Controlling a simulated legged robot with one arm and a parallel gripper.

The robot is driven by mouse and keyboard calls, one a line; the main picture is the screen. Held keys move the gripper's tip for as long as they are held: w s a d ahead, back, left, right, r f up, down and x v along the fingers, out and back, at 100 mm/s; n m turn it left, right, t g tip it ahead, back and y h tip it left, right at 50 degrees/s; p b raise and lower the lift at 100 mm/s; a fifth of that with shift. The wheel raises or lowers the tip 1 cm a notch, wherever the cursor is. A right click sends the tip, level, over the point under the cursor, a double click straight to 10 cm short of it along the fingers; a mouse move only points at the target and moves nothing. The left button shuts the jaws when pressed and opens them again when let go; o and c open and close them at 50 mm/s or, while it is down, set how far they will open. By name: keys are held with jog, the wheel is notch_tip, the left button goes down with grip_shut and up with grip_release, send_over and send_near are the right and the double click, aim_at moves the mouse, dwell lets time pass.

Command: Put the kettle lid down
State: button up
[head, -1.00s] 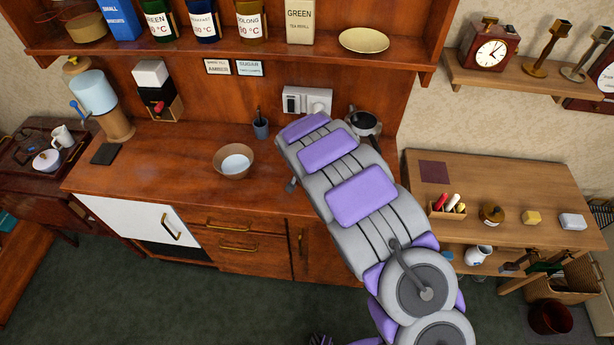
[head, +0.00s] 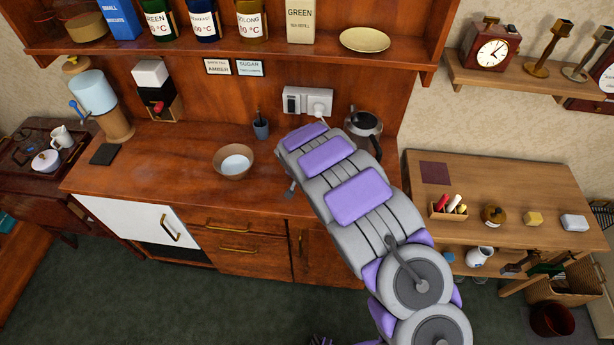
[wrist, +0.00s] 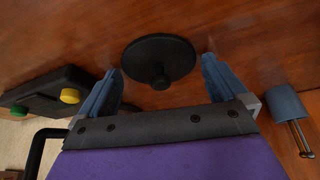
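The kettle lid (wrist: 158,60) is a dark round disc with a small knob, and in the wrist view it lies on the wooden counter, knob towards me. My gripper (wrist: 160,82) is open, its two blue-grey fingers on either side of the knob and apart from it. The kettle (head: 363,124) stands at the back right of the counter in the head view, beside my arm, its top looking uncovered. In the head view the lid and most of my gripper are hidden by my arm.
A blue-grey cup with thin utensils (wrist: 288,104) stands right of my gripper in the wrist view. A black object with yellow and green knobs (wrist: 45,95) is at left. A brown bowl (head: 233,161) sits on the counter (head: 160,165), which has clear room around it.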

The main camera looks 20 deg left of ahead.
jog(key=p+v, duration=0.1)
jog(key=v, duration=1.1)
jog(key=shift+p, duration=0.35)
jog(key=s+d+r+m+g+h, duration=0.1)
jog(key=s+d+r, duration=0.3)
jog(key=d, duration=0.5)
jog(key=s+d+r+g+h, duration=0.1)
jog(key=d+r, duration=0.5)
jog(key=d, duration=0.3)
jog(key=s+d+r+m, duration=0.1)
jog(key=s+d+r, duration=0.3)
jog(key=d, duration=0.5)
jog(key=s+d+r+g, duration=0.1)
jog(key=s+d+r, duration=0.1)
jog(key=s, duration=0.7)
jog(key=s+d+r+n+g+y, duration=0.1)
jog(key=s+d, duration=0.3)
jog(key=s, duration=0.5)
jog(key=s+d+r+g, duration=0.2)
jog(key=s+d+r, duration=0.1)
jog(key=s, duration=0.7)
jog(key=shift+r+g+y, duration=0.25)
jog(key=shift+g+y, duration=0.05)
jog(key=shift+y, duration=0.1)
